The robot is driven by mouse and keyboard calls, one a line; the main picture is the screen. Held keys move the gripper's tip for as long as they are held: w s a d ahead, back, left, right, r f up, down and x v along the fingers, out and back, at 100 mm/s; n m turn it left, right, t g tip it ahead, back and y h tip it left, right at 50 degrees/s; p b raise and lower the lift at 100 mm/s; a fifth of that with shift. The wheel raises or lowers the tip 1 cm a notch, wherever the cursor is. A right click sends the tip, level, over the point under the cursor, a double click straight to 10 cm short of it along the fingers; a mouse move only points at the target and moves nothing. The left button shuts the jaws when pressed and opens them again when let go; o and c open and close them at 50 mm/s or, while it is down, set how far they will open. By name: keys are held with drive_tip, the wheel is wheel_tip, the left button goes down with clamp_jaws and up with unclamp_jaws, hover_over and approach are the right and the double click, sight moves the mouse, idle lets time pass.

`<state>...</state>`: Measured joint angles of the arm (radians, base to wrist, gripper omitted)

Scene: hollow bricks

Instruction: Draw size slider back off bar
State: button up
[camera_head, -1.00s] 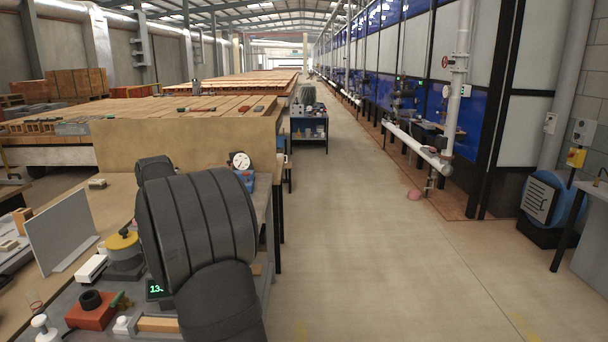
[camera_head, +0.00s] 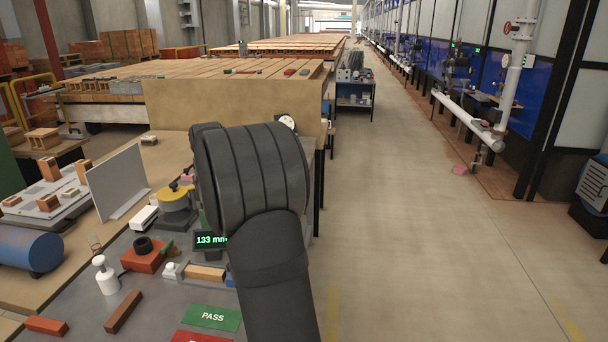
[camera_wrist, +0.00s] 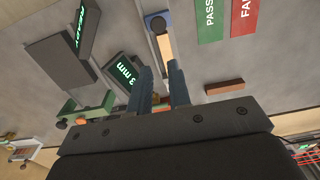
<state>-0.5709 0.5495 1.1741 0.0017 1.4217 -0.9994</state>
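The size gauge has a pale wooden bar (camera_head: 205,272) lying on the grey bench top, with a white knobbed block (camera_head: 171,270) at its left end and a blue part (camera_head: 231,282) at its right end. The display (camera_head: 211,240) beside it reads 133 mm. In the wrist view the bar (camera_wrist: 164,46) runs from the blue end (camera_wrist: 157,20) down toward my gripper (camera_wrist: 158,72). My two fingers stand apart, with grey bench visible between them. They hide the bar's near end; contact is not clear. In the head view my arm hides the gripper.
Green PASS (camera_head: 212,317) and red (camera_head: 200,337) cards lie in front of the bar. A red block with a black ring (camera_head: 143,252), a white knobbed weight (camera_head: 106,275) and a brown bar (camera_head: 123,311) lie left. A yellow-topped device (camera_head: 175,196) stands behind.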

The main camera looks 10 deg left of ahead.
clamp_jaws()
drive_tip(key=w+a+f+m+y, duration=0.1)
drive_tip(key=f, duration=0.3)
drive_tip(key=w+a+f+m+t+y, duration=0.1)
drive_tip(key=f+m, duration=0.1)
drive_tip(key=f, duration=0.3)
drive_tip(key=a+f+m+y, duration=0.1)
drive_tip(key=a+f+m, duration=0.1)
drive_tip(key=f, duration=0.2)
drive_tip(key=shift+w+f+t+y, duration=0.25)
drive_tip(key=shift+w+t+y, duration=0.05)
drive_tip(key=shift+w+t, duration=0.1)
drive_tip(key=shift+s+d, duration=0.3)
drive_tip(key=shift+d, duration=0.35)
drive_tip(key=shift+s+d, duration=0.3)
drive_tip(key=shift+d, duration=0.3)
drive_tip(key=shift+s+d+f, duration=0.2)
drive_tip(key=shift+s+d, duration=0.1)
drive_tip(key=shift+d, duration=0.3)
drive_tip(key=shift+d, duration=0.9)
